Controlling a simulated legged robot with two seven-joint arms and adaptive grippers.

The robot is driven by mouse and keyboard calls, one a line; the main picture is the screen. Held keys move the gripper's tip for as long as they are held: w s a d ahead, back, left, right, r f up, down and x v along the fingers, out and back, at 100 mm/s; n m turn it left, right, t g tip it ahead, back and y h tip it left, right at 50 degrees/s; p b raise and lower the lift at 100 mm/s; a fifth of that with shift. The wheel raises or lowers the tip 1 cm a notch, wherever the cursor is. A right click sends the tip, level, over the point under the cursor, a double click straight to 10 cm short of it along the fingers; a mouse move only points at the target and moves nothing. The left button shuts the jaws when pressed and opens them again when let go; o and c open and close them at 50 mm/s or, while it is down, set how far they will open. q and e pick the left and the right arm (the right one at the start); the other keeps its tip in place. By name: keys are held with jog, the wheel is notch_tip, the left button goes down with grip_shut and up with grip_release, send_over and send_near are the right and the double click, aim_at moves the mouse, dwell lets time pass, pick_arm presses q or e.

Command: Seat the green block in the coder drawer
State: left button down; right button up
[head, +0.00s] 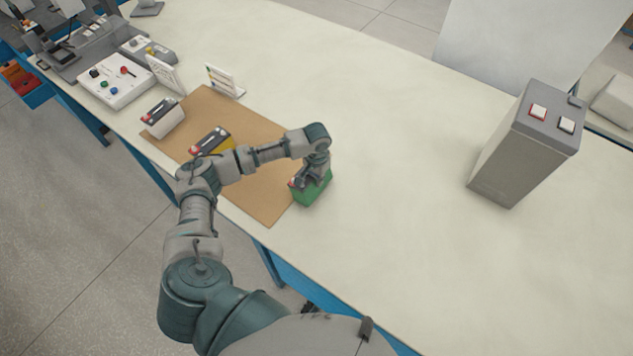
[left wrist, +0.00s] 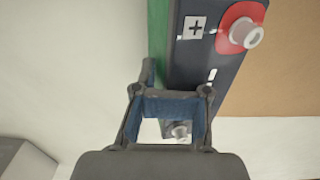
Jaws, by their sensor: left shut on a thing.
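The green block (head: 311,189) stands at the right edge of the brown mat on the table. My left gripper (head: 305,180) is over its top and shut on it. In the left wrist view the block's dark top (left wrist: 197,75) shows a plus label and a red terminal, with a strip of green side. The left gripper's fingers (left wrist: 168,122) are around a part at the block's near end. Whether the block touches the table is hard to tell. I cannot make out a coder drawer for certain. My right gripper is not in view.
Small white cards (head: 222,80) stand behind. A tall grey box (head: 527,145) with two terminals stands at right. A white button panel (head: 118,80) is at left. The middle of the table is clear.

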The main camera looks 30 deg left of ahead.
aim_at(309, 199)
pick_arm(q)
jog(key=shift+s+a+r, duration=0.1)
jog(key=shift+s+a, duration=0.25)
jog(key=s, duration=0.2)
jog(key=s+d, duration=0.1)
jog(key=s, duration=0.2)
jog(key=shift+s+r, duration=0.15)
jog(key=s+d+r, duration=0.1)
jog(key=s+d, duration=0.2)
jog(key=s, duration=0.6)
jog(key=shift+s+d+p, duration=0.15)
jog(key=shift+d+p, duration=0.1)
jog(key=shift+p, duration=0.1)
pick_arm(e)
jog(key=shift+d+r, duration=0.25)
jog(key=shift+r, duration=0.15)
pick_arm(q)
jog(key=shift+a, duration=0.1)
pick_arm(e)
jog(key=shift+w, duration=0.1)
pick_arm(q)
jog(key=c, duration=1)
grip_release()
jog(key=shift+a, duration=0.1)
jog(key=shift+c, duration=0.2)
jog(key=o, duration=0.7)
jog(key=shift+c, duration=0.2)
jog(key=shift+r, duration=0.1)
